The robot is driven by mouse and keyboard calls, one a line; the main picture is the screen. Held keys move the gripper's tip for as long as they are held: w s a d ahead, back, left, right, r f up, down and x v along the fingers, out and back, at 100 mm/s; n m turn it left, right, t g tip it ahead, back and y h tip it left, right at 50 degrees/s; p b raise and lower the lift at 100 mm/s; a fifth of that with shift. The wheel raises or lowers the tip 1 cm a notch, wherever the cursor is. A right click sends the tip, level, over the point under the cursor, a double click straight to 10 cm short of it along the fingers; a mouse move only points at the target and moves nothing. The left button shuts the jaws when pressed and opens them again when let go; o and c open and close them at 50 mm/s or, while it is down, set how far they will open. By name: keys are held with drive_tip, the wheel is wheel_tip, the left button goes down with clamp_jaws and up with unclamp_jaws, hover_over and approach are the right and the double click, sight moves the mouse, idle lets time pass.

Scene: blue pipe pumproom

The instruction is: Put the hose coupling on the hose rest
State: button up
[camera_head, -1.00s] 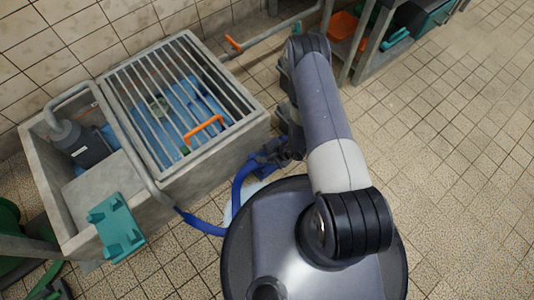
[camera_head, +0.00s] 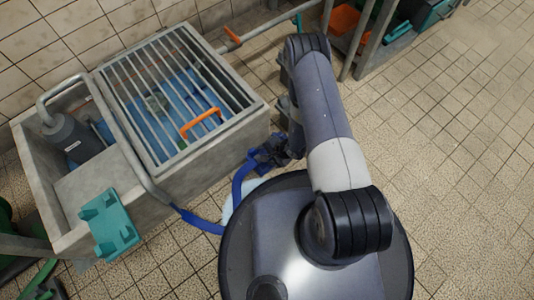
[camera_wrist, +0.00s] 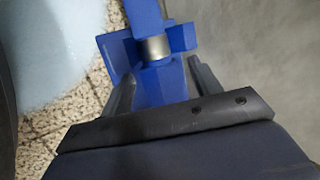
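The hose coupling (camera_wrist: 160,48) is blue with a metal ring and sits between the fingers of my gripper (camera_wrist: 162,75) in the wrist view. The fingers lie close along both sides of its blue body. In the head view my gripper (camera_head: 270,153) is low beside the right front corner of the concrete basin, and the coupling is mostly hidden there. A blue hose (camera_head: 203,222) runs from it round to the basin's front. A teal notched bracket (camera_head: 110,224) on the basin's front left edge looks like the hose rest; nothing lies on it.
A pale blue patch (camera_wrist: 60,50) lies on the floor near my gripper. Tiled floor (camera_head: 450,150) is clear at right.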

drive_tip(key=shift+o, duration=0.4)
drive_tip(key=p+v, duration=0.4)
drive_tip(key=v, duration=0.7)
drive_tip(key=shift+w+a+f, duration=0.1)
drive_tip(key=b+x, duration=0.4)
drive_tip(key=x, duration=0.7)
drive_tip(key=shift+f, duration=0.2)
wheel_tip(320, 180, up, 3)
drive_tip(key=shift+p, duration=1.2)
drive_tip(key=shift+r+p, duration=1.2)
drive_tip(key=shift+r, duration=0.1)
